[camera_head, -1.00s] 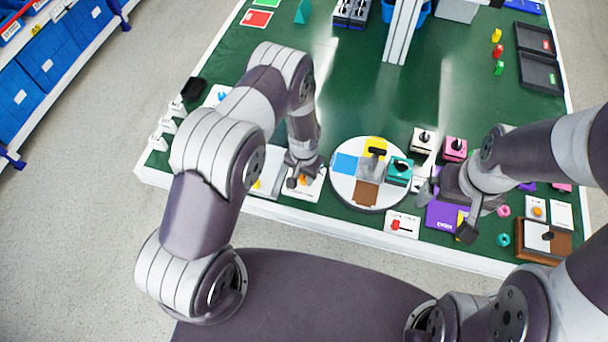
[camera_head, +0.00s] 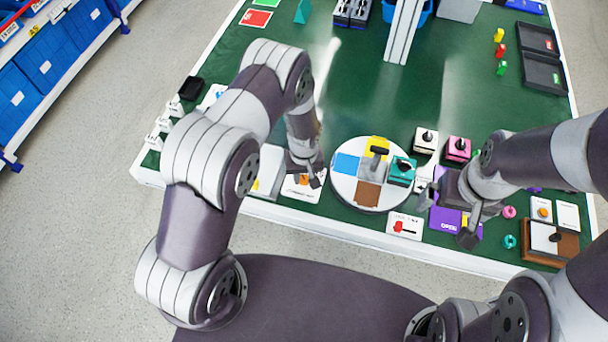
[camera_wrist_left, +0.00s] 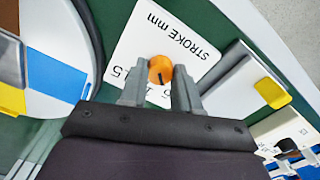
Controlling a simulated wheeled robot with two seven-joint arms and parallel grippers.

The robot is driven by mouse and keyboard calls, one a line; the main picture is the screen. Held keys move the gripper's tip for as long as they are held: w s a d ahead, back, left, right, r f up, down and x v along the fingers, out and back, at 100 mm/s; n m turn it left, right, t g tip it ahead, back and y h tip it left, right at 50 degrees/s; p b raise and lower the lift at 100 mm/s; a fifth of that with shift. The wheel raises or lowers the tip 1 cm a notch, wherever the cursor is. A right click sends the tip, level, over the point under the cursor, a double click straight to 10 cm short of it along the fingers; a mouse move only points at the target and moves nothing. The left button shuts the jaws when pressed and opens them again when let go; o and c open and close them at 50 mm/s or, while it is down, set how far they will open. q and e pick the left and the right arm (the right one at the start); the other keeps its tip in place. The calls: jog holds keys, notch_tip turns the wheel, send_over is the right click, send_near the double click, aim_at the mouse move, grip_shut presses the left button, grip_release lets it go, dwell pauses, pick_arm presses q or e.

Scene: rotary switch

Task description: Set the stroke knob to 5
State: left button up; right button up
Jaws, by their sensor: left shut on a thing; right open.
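The stroke knob is a small orange round knob (camera_wrist_left: 160,68) with a dark pointer line, on a white plate (camera_wrist_left: 128,42) printed "STROKE mm". In the left wrist view the pointer line points toward my gripper. A "5" shows beside the left finger; other numbers are partly hidden. My left gripper (camera_wrist_left: 161,90) is shut on the knob, one finger on each side. In the head view the knob (camera_head: 304,180) shows beneath my left gripper (camera_head: 305,178). My right gripper (camera_head: 446,215) is open and empty above a purple block (camera_head: 443,220) at the right.
Right of the plate is a round white turntable (camera_head: 345,190) with coloured patches, a black-handled part and a teal block (camera_head: 401,171). A grey-white box (camera_wrist_left: 226,92) with a yellow part stands close beside the plate. A small red-switch panel (camera_head: 404,226) sits near the front edge.

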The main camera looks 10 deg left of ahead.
aim_at(304, 178)
pick_arm(q)
jog(key=shift+s, duration=0.1)
dwell(0.4)
jog(key=o, duration=1.1)
jog(key=shift+c, duration=0.2)
notch_tip(304, 178, up, 13)
jog(key=b, duration=0.1)
jog(key=shift+f+b, duration=0.2)
jog(key=shift+b, duration=0.2)
